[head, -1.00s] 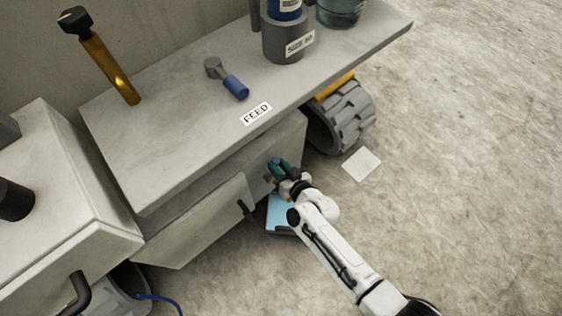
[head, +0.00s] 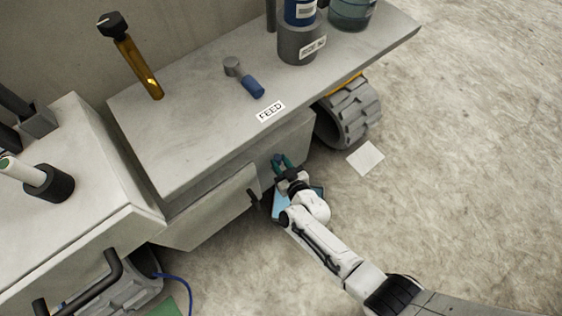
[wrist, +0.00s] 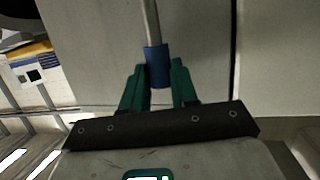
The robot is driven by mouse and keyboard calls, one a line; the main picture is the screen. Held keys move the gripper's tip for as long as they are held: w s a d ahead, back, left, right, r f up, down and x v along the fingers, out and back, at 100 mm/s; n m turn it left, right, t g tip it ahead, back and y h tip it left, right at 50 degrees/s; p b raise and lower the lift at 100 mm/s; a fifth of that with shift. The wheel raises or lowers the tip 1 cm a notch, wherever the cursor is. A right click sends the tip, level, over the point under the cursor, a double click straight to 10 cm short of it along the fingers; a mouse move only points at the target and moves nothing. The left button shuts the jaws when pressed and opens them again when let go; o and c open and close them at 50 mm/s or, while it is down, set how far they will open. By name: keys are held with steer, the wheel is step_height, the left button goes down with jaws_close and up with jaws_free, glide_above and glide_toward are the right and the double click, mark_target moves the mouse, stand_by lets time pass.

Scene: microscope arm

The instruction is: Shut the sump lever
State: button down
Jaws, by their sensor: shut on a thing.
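The sump lever shows in the wrist view as a grey metal rod with a blue grip (wrist: 157,66). The rod runs up from the grip in that picture. My gripper (wrist: 158,84) has its two green fingers on either side of the blue grip and is shut on it. In the head view my gripper (head: 281,166) is low against the front of the grey cabinet, under the bench top. A small bit of the blue grip (head: 277,158) shows between the fingers there. The rest of the lever is hidden by the gripper, and no sump label is readable.
Another blue-handled lever (head: 245,78) lies on the bench top above the FEED label (head: 270,111). A cabinet door (head: 212,212) with a black handle is left of my gripper. A tracked wheel (head: 349,113) and a white sheet (head: 365,157) are right. Open floor lies farther right.

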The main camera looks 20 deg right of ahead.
steer(key=shift+f, duration=0.1)
steer(key=c, duration=0.9)
jaws_free()
steer(key=shift+o, duration=0.2)
steer(key=p+v, duration=0.3)
steer(key=v, duration=0.7)
steer(key=shift+s, duration=0.4)
steer(key=s+d+r+m+g+h, duration=0.1)
steer(key=s+d+r+g, duration=0.55)
steer(key=s+r, duration=0.25)
steer(key=s+d+r+m+g+h, duration=0.1)
steer(key=s+d+r+g, duration=0.6)
steer(key=r, duration=0.3)
step_height(320, 180, up, 14)
steer(key=s+p, duration=0.1)
steer(key=p, duration=1.3)
steer(key=shift+a+f, duration=0.25)
steer(key=shift+a, duration=0.15)
